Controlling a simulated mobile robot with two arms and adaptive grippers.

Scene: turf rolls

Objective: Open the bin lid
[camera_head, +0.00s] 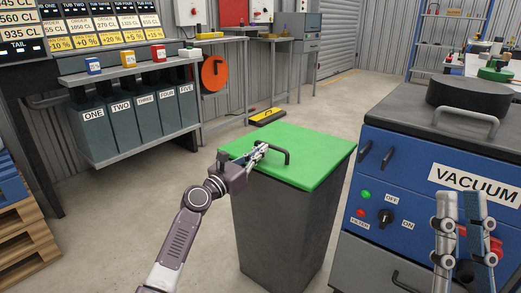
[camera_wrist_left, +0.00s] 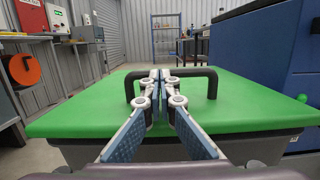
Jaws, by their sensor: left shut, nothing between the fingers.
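The bin (camera_head: 280,230) is dark grey with a flat green lid (camera_head: 312,150) lying closed on top. A black bar handle (camera_head: 282,150) stands on the lid, and it also shows in the left wrist view (camera_wrist_left: 211,82). My left gripper (camera_head: 262,148) is at the handle, its fingertips together and empty. In the left wrist view the fingers (camera_wrist_left: 161,75) point at the middle of the handle and hide part of its bar; I cannot tell whether they touch it. My right gripper (camera_head: 462,222) points upward in front of the blue vacuum unit, its two fingers apart with a narrow gap.
The blue vacuum unit (camera_head: 408,178) with knob and buttons stands close to the right of the bin. A shelf with several numbered grey bins (camera_head: 132,112) is at the left. A wooden pallet (camera_head: 22,235) is at the far left. Floor left of the bin is clear.

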